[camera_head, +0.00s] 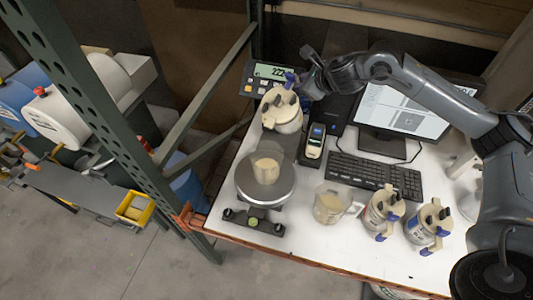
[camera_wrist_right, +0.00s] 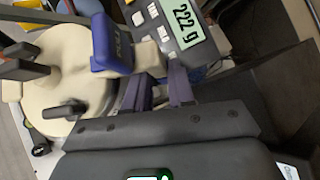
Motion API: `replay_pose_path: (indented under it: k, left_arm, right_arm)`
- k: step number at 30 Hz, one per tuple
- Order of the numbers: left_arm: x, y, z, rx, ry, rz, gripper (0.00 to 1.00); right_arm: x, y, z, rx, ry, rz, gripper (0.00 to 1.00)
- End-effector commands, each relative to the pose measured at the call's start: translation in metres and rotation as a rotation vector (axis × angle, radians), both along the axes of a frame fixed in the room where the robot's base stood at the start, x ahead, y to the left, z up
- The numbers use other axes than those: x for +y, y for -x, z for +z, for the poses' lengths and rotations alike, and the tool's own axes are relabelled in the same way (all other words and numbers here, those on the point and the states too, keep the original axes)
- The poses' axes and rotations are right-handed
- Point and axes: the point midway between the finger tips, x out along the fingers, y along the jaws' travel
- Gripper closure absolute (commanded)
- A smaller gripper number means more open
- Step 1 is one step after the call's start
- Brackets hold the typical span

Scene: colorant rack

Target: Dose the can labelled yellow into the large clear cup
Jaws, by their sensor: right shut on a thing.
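My right gripper (camera_head: 291,80) is shut on a can with a cream lid (camera_head: 282,108), by the part near its blue tab. It holds the can above and behind the scale (camera_head: 265,190). The can's lid and blue tab fill the left of the right wrist view (camera_wrist_right: 70,70), beside the purple fingers (camera_wrist_right: 160,92). No colour label on this can is readable, and its exact tilt is unclear. A clear cup (camera_head: 266,169) with pale contents stands on the scale's round plate. A clear jug with a handle (camera_head: 329,206) also holds pale contents. My left gripper is not in view.
Two more cream-lidded cans, one with red marking (camera_head: 382,212) and one with blue (camera_head: 428,226), stand at the right front. The scale display (camera_head: 271,72) reads 222. A keyboard (camera_head: 376,176), monitor (camera_head: 404,111) and handheld device (camera_head: 314,146) stand behind.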

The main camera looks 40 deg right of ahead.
Motion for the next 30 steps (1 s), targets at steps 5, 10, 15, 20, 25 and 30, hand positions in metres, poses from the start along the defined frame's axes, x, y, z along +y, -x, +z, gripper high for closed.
replay_pose_path:
  k: [5, 10, 15, 20, 25, 30]
  left_arm:
    - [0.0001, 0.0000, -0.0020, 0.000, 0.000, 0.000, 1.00]
    - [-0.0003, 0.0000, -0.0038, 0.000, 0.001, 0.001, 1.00]
    - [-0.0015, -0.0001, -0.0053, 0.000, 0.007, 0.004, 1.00]
    - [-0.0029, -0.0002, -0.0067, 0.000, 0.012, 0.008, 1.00]
    - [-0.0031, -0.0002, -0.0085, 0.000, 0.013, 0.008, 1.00]
    - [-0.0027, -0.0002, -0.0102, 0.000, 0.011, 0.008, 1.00]
  right_arm:
    - [0.0014, -0.0005, 0.0020, -0.011, 0.008, -0.002, 1.00]
    - [0.0028, 0.0000, 0.0006, -0.014, 0.015, -0.002, 1.00]
    - [0.0040, 0.0005, -0.0007, -0.017, 0.023, -0.002, 1.00]
    - [0.0052, 0.0009, -0.0017, -0.020, 0.031, -0.002, 1.00]
    - [0.0069, 0.0016, -0.0031, -0.023, 0.039, -0.002, 1.00]
    - [0.0083, 0.0020, -0.0042, -0.026, 0.046, -0.003, 1.00]
